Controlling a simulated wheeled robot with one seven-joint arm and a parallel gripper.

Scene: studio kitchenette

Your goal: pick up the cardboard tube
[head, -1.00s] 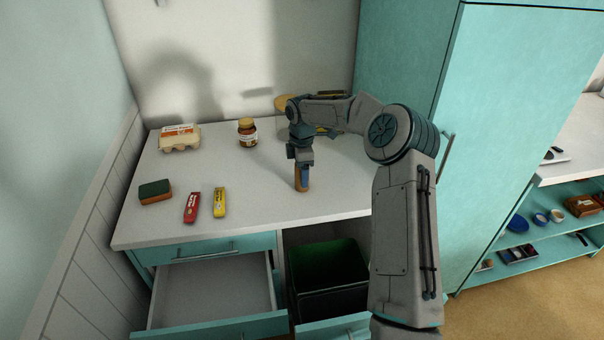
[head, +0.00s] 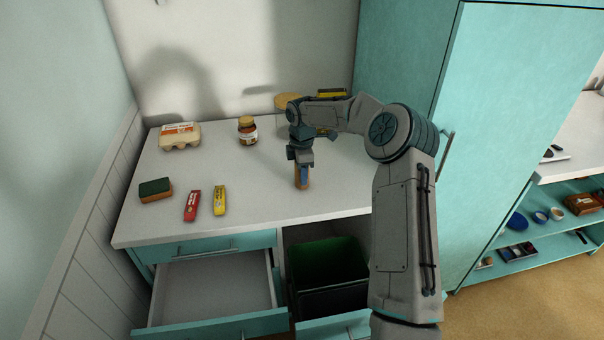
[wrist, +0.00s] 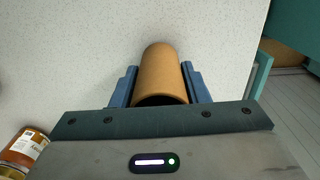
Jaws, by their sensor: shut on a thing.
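The cardboard tube (head: 302,184) is a brown, hollow cylinder near the front right of the white counter. My gripper (head: 303,172) is above it, pointing down, with its blue fingers on either side of the tube. In the wrist view the tube (wrist: 160,72) lies between the two fingers of my gripper (wrist: 160,88), which is shut on it. The tube's open end faces the wrist camera. I cannot tell whether its lower end touches the counter.
On the counter (head: 255,195) are a sponge (head: 155,190), a red packet (head: 192,205), a yellow packet (head: 219,200), an egg carton (head: 180,136) and a jar (head: 247,131). Below are an open drawer (head: 212,285) and a dark bin (head: 330,275). A tall teal cabinet (head: 490,110) stands right.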

